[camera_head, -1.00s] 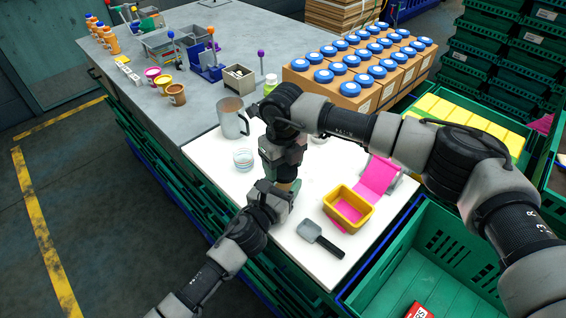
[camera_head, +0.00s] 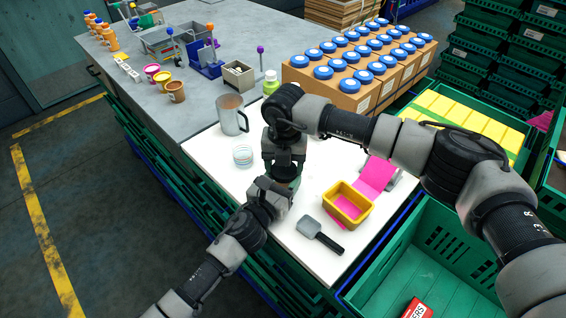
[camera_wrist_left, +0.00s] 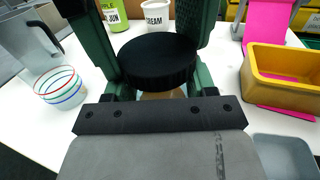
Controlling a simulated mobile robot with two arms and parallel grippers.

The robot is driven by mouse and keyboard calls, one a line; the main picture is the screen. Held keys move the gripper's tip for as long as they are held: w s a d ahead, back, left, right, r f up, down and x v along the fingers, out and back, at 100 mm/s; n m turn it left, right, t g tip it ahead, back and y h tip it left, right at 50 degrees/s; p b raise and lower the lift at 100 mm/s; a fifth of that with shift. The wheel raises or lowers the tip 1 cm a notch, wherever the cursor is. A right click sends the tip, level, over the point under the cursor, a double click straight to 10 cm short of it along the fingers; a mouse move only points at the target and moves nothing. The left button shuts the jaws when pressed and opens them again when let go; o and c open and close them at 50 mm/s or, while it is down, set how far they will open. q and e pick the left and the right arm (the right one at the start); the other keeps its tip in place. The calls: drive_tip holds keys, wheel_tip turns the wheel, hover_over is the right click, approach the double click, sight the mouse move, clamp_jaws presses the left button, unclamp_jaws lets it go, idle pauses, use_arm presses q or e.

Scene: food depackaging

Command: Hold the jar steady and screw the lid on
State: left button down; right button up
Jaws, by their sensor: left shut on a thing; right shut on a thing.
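The jar stands on the white board between my two grippers, and mostly only a brownish strip of it (camera_wrist_left: 160,95) shows in the left wrist view. A black round lid (camera_wrist_left: 157,60) sits over it; whether it is fully seated I cannot tell. My left gripper (camera_head: 284,190) is shut around the jar from the front. My right gripper (camera_head: 284,172) points down from above and is shut on the lid, its green fingers on either side of it in the left wrist view. In the head view the arms hide the jar and lid.
On the white board (camera_head: 215,160) stand a grey pitcher (camera_head: 232,115), a striped glass bowl (camera_head: 243,156), a yellow tub (camera_head: 348,203) and a grey scraper (camera_head: 309,227). A white cream cup (camera_wrist_left: 156,14) and green-labelled bottle (camera_wrist_left: 112,12) stand behind. A green crate (camera_head: 440,270) is at right.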

drive_tip(key=m, duration=0.7)
drive_tip(key=shift+s+d, duration=0.1)
drive_tip(key=shift+d, duration=0.15)
drive_tip(key=m, duration=0.5)
drive_tip(key=shift+s+d, duration=0.1)
drive_tip(key=shift+d, duration=0.05)
drive_tip(key=o, duration=0.9)
drive_tip(key=shift+r, duration=2.25)
drive_tip(key=shift+c, duration=0.4)
